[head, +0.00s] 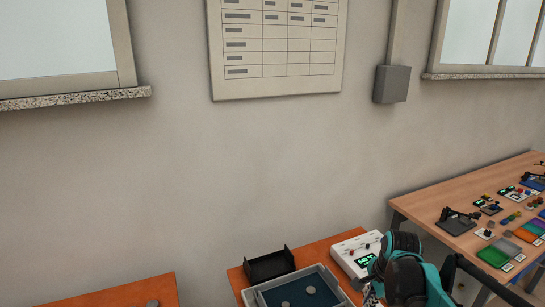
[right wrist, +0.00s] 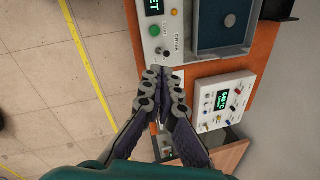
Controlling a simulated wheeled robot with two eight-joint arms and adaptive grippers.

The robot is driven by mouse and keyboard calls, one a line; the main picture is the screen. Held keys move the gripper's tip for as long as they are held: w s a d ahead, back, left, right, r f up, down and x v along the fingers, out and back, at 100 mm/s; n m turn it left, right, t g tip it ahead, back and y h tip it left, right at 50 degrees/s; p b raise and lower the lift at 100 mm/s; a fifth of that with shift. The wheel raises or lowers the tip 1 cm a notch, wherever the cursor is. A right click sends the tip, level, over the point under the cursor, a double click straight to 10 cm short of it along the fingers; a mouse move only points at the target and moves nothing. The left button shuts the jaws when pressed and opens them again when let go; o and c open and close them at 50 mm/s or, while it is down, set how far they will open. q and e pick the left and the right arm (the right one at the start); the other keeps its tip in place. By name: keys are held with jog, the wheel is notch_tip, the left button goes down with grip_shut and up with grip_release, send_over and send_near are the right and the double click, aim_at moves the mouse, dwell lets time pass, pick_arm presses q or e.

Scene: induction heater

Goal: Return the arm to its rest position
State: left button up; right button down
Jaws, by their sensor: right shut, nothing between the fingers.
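My right arm (head: 402,272), teal and black, reaches in at the lower right of the head view, beside a white control box. Its fingertips cannot be made out there. In the right wrist view my right gripper (right wrist: 160,76) is shut and empty, with its dark fingers close together. The tips appear over or near the orange bench edge, between two control boxes; the height above it is unclear. My left gripper is not in view.
The orange bench (head: 237,280) holds a black holder (head: 269,265), a grey tray (head: 253,297) with discs and a white control box (head: 358,250). Another orange surface (head: 125,293) is left. A wooden table (head: 450,198) with several small items is right. Tiled floor (right wrist: 40,70) looks clear.

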jog(key=s+a+f+n+t+b, duration=0.1)
jog(key=s+a+n, duration=0.3)
jog(key=s+n, duration=0.4)
jog(key=s+a+f+n+t+b, duration=0.1)
jog(key=s+a+n+t, duration=0.2)
jog(key=s+a+n, duration=0.2)
jog(key=s+n, duration=0.3)
jog(key=n, duration=0.1)
jog(key=shift+s+f+t+b, duration=0.3)
jog(key=shift+f+t+b, duration=0.05)
jog(key=shift+f+t, duration=0.05)
